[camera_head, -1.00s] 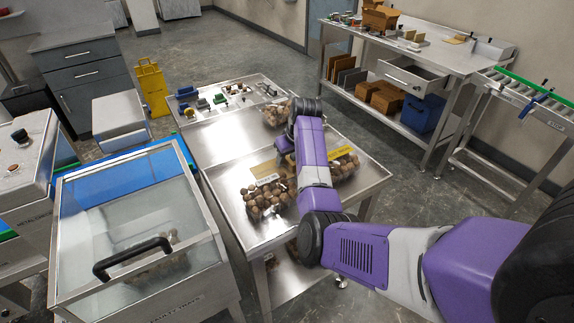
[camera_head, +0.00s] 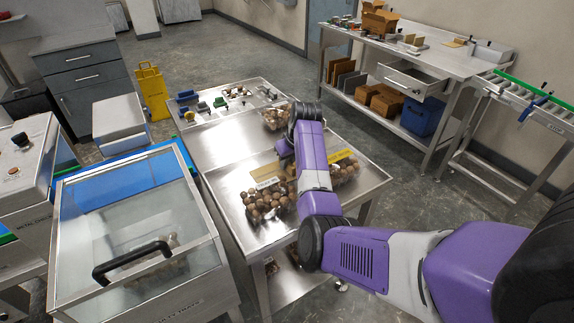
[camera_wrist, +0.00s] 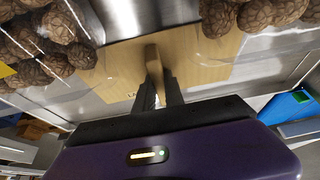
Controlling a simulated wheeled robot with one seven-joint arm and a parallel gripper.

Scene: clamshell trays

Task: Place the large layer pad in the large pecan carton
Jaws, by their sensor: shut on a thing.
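The layer pad, a flat tan board with a raised tab (camera_wrist: 207,68), is in the wrist view. My gripper (camera_wrist: 160,88) is shut on its tab. In the head view the pad (camera_head: 265,171) shows as a tan patch at the steel table, partly hidden by my purple arm; its exact height above the table is unclear. Clear trays of round brown nuts flank it: one with a white label (camera_head: 266,203) and one with a yellow label (camera_head: 345,172). I cannot tell which container is the large pecan carton.
Another clear nut tray (camera_head: 275,118) stands farther back, near small coloured items (camera_head: 215,103). A glass-lidded bin (camera_head: 135,225) stands at the left. A back-right bench (camera_head: 440,55) holds brown boxes. Bare steel (camera_head: 225,140) lies behind the pad.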

